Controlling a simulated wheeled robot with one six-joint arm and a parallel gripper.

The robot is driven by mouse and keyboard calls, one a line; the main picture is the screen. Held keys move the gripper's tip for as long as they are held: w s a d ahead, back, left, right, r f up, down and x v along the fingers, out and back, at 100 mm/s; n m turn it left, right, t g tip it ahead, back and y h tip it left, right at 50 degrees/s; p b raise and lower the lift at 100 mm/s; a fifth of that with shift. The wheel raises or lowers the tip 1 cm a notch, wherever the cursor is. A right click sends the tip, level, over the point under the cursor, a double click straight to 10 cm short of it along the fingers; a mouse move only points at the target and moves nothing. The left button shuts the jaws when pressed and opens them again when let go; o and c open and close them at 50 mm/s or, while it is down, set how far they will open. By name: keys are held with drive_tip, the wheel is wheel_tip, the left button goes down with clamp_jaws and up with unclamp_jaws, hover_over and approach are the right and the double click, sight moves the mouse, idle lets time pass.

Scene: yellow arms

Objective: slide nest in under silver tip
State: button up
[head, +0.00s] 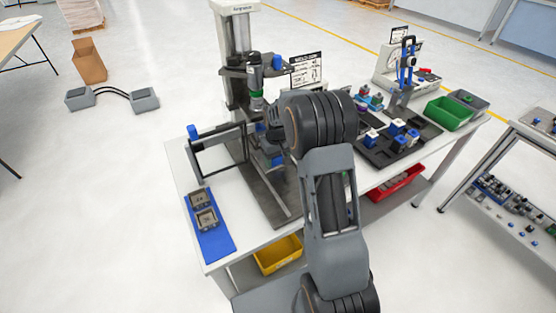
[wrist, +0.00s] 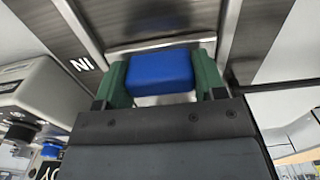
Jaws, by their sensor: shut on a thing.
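In the wrist view my gripper (wrist: 160,82) has its green fingers closed on both sides of a blue block (wrist: 160,72), a handle. A silver bar lies just beyond the block; the rest of the nest is not clear in this view. In the head view my dark wrist hides the gripper and most of the nest area. Blue parts (head: 277,160) show just left of my wrist, low on the press. The silver tip (head: 257,106) hangs from the press head, below a green ring. I cannot tell whether the nest is under the tip.
A black guard frame with a blue knob (head: 193,132) stands left of the press. A dark base plate (head: 262,196) runs toward the front edge. A blue tray (head: 213,241) with two grey parts lies front left. A black parts tray (head: 380,156) and green bin (head: 448,114) are right.

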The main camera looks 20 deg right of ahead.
drive_tip(key=shift+w+r, duration=0.15)
drive_tip(key=shift+w, duration=0.1)
drive_tip(key=o, duration=1.1)
drive_tip(key=shift+w, duration=0.1)
drive_tip(key=shift+c, duration=0.2)
drive_tip(key=shift+o, duration=1.1)
wheel_tip(320, 180, up, 14)
drive_tip(key=shift+f+b, duration=0.2)
drive_tip(key=shift+b, duration=0.2)
drive_tip(key=s+a+t, duration=0.2)
drive_tip(key=s+a, duration=0.1)
drive_tip(key=s, duration=0.8)
drive_tip(key=s+a+m+t, duration=0.1)
drive_tip(key=s+a, duration=0.3)
drive_tip(key=s, duration=0.8)
drive_tip(key=shift+s+a+r+t, duration=0.25)
drive_tip(key=shift+t, duration=0.25)
